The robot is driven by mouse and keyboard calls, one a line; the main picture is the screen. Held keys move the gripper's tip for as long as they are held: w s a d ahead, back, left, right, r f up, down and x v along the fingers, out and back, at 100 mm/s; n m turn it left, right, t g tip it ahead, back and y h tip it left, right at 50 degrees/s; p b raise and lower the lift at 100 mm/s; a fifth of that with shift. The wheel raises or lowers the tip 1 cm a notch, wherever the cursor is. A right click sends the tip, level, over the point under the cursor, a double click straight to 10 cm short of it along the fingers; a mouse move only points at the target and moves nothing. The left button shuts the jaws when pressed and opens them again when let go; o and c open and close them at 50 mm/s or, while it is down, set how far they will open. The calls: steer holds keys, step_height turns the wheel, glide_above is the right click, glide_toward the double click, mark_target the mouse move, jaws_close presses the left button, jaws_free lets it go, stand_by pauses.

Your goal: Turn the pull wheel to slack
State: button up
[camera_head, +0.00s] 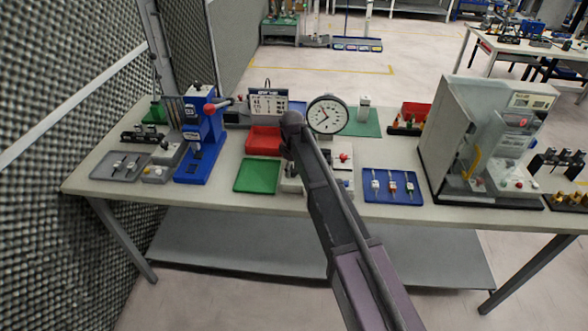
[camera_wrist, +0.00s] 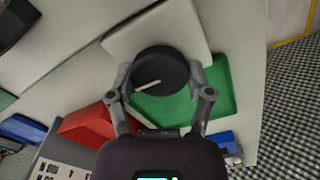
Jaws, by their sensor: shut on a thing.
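The pull wheel (camera_wrist: 165,68) is a black round knob with a pale pointer line, on a light grey plate (camera_wrist: 188,22) in the wrist view. The line slants from lower left to upper right. My gripper (camera_wrist: 160,80) has one finger on each side of the wheel and is shut on it. In the head view, my arm covers the wheel and my fingers; part of a light unit (camera_head: 343,160) with a red knob shows beside the arm. No slack mark can be read.
A green tray (camera_head: 257,176) and a red bin (camera_head: 263,140) lie left of my arm. A dial gauge (camera_head: 327,115) stands behind it, and a blue tray (camera_head: 391,172) with small parts lies right. A blue press (camera_head: 200,140) and a large grey machine (camera_head: 455,130) flank the bench.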

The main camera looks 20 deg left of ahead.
steer(key=shift+d, duration=0.15)
steer(key=o, duration=1.1)
steer(key=shift+o, duration=0.2)
steer(key=shift+r, duration=0.15)
